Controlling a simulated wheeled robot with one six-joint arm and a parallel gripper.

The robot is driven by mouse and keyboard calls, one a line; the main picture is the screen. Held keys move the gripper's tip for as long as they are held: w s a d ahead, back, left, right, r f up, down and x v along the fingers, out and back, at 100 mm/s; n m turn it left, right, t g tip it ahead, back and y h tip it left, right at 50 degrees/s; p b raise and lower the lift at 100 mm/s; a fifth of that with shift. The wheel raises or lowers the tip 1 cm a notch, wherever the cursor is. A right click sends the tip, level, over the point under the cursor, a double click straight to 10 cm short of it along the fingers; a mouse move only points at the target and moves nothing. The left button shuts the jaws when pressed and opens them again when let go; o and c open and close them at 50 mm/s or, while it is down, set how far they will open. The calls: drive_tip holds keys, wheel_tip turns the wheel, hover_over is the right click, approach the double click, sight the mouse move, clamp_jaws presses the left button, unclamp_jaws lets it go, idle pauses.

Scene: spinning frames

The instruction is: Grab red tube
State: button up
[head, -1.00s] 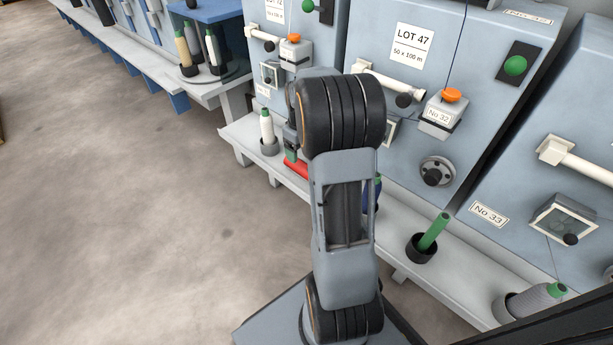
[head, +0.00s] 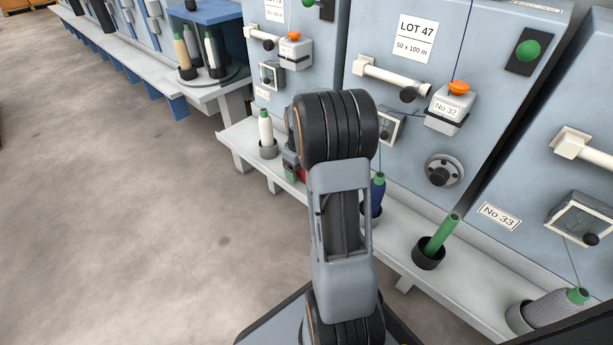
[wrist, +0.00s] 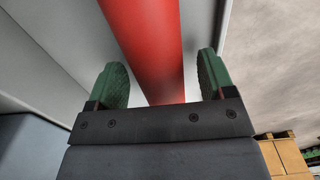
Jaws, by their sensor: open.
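The red tube (wrist: 148,40) runs lengthwise through the wrist view, from the top edge down between the two green finger pads. Its lower end is hidden behind my gripper's dark body. My gripper (wrist: 163,82) is open, with a pad on each side of the tube and a visible gap on both sides. In the head view only a small red patch of the tube (head: 301,175) shows beside my arm, near the shelf's front. My gripper (head: 291,168) is mostly hidden there by my arm.
On the machine shelf (head: 405,262) stand a white bobbin (head: 266,130), a blue bobbin (head: 377,195) partly behind my arm, and a green tube (head: 441,236) in a black cup. A grey bobbin (head: 555,308) lies at lower right. The floor at left is clear.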

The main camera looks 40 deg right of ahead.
drive_tip(key=shift+c, duration=0.4)
drive_tip(key=c, duration=0.9)
drive_tip(key=shift+r, duration=0.15)
